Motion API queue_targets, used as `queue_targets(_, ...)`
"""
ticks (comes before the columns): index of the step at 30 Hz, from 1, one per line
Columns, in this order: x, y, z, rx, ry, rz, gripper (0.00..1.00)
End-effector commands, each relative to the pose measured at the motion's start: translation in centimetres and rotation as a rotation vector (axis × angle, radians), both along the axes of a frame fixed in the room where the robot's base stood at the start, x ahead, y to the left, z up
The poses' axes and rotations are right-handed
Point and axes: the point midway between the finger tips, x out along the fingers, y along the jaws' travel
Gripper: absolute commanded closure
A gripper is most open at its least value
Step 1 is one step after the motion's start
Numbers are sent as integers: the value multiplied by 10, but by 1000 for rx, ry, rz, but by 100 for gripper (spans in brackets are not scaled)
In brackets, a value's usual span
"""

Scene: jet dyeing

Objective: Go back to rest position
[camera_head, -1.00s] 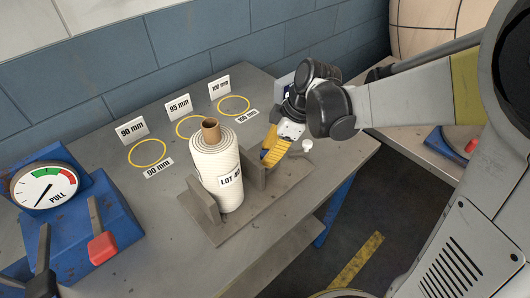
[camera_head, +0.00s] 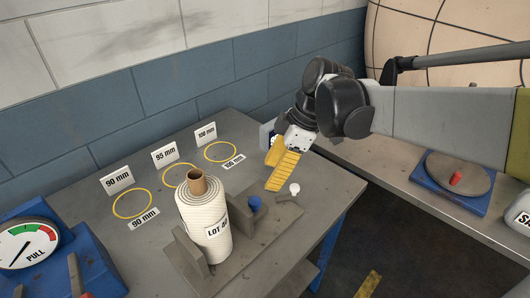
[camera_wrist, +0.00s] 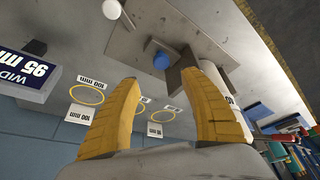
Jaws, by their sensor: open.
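My gripper (camera_head: 277,170) is above the right part of the grey table, clear of everything. Its two yellow fingers are spread with nothing between them; the wrist view shows them apart (camera_wrist: 166,108). The white fabric roll marked LOT (camera_head: 203,226) with a brown core stands in a grey fixture (camera_head: 252,240) left of my gripper.
Three yellow rings with cards for 90 mm (camera_head: 117,180), 95 mm (camera_head: 165,154) and 100 mm (camera_head: 205,134) line the table's back. A blue gauge device (camera_head: 40,245) is at lower left. A side bench at right bears a blue base with a round plate (camera_head: 458,183).

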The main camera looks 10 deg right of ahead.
Motion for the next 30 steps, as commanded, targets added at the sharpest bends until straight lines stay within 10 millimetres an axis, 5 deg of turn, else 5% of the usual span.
queue_targets(17,-9,-7,12,-15,0,-73,48)
queue_targets(30,-99,-55,0,28,-130,-1088,48)
